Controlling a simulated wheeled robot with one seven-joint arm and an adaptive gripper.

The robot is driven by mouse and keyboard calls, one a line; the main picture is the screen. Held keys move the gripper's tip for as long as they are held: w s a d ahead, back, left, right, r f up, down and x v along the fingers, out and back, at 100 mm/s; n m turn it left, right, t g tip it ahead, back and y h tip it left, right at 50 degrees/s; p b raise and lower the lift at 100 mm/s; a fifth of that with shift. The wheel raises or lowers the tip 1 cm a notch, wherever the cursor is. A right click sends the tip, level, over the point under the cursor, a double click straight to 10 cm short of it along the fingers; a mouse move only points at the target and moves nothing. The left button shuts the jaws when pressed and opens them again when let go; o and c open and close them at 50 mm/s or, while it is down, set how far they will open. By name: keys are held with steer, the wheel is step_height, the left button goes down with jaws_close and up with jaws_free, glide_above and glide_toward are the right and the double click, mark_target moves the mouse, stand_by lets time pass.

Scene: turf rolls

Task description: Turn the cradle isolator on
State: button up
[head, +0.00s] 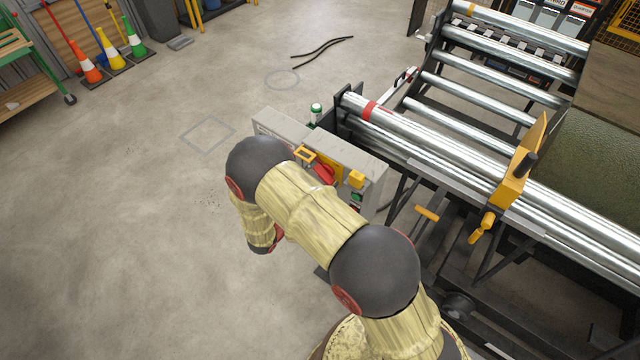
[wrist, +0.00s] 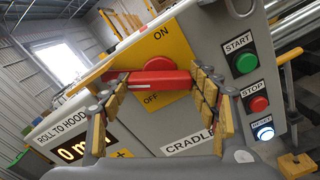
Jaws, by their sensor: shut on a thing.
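The cradle isolator is a red rotary handle (wrist: 158,79) on a yellow plate (wrist: 176,48) in the wrist view. ON is printed above the handle and OFF below it. The handle lies about level across the picture, while the panel looks tilted. My gripper (wrist: 156,82) has one padded finger at each end of the handle and is shut on it. A label partly reading CRADLE (wrist: 188,142) sits below the plate. In the head view my arm reaches to the grey control box (head: 345,160), and my gripper is not clearly visible there.
Right of the isolator are a green START button (wrist: 246,62), a red STOP button (wrist: 258,103) and a lit RESET button (wrist: 264,133). A "ROLL TO HOOD" display (wrist: 72,150) is at left. Steel rollers (head: 450,150) stand right of the box; floor at left is open.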

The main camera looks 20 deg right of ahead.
steer(key=m+b, duration=1.2)
steer(key=b, duration=0.2)
steer(key=shift+f, duration=0.15)
steer(key=shift+b, duration=0.35)
steer(key=o, duration=1.1)
steer(key=shift+c, duration=0.2)
steer(key=shift+o, duration=0.5)
steer(key=shift+s, duration=0.1)
steer(key=v, duration=1.2)
